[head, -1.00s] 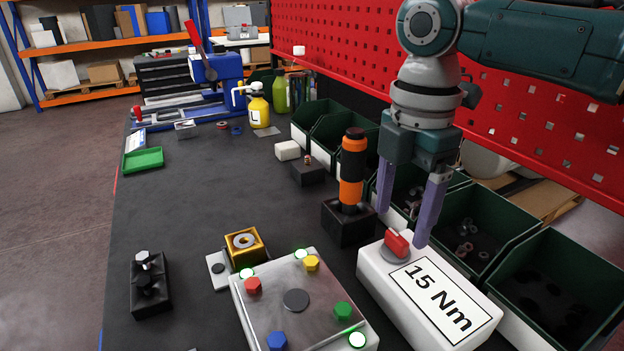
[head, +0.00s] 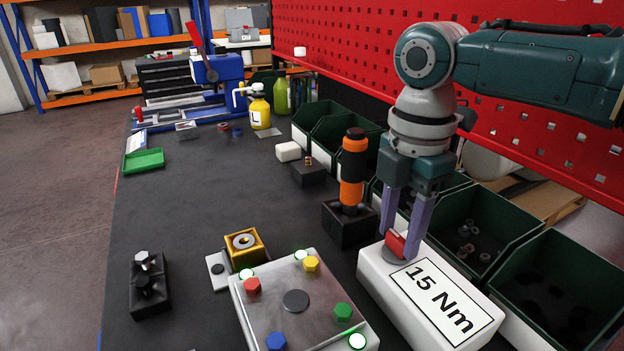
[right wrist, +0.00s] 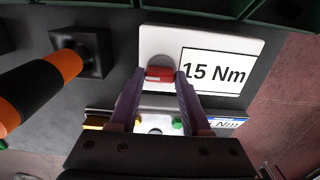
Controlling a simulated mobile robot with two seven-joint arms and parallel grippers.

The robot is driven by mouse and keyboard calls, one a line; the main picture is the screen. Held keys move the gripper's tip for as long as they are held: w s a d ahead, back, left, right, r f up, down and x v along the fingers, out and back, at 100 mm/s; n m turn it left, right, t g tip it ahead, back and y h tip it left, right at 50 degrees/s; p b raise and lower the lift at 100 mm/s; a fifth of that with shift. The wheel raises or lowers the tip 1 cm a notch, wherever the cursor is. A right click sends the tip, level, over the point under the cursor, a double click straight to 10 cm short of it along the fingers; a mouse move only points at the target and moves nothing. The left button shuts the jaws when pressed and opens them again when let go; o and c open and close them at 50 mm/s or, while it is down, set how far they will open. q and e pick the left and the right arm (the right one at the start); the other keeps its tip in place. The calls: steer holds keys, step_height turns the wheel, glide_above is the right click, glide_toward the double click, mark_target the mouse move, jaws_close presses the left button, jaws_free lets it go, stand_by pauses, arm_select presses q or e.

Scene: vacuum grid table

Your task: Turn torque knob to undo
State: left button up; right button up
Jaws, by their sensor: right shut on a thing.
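The torque knob (head: 396,245) is red and sits on a grey disc on top of a white box (head: 375,272) labelled "15 Nm". My right gripper (head: 401,248) points down and is shut on the knob, with one purple finger on each side. In the right wrist view the red knob (right wrist: 159,74) lies between the two fingertips (right wrist: 160,77). The fingers hide part of the knob in the head view. My left gripper is not in view.
An orange and black screwdriver (head: 353,170) stands in a black holder left of the gripper. Green bins (head: 480,215) line the right side below the red pegboard. A metal plate with coloured bolts (head: 300,290) lies left of the white box. The table's middle is clear.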

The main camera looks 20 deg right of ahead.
jaws_close()
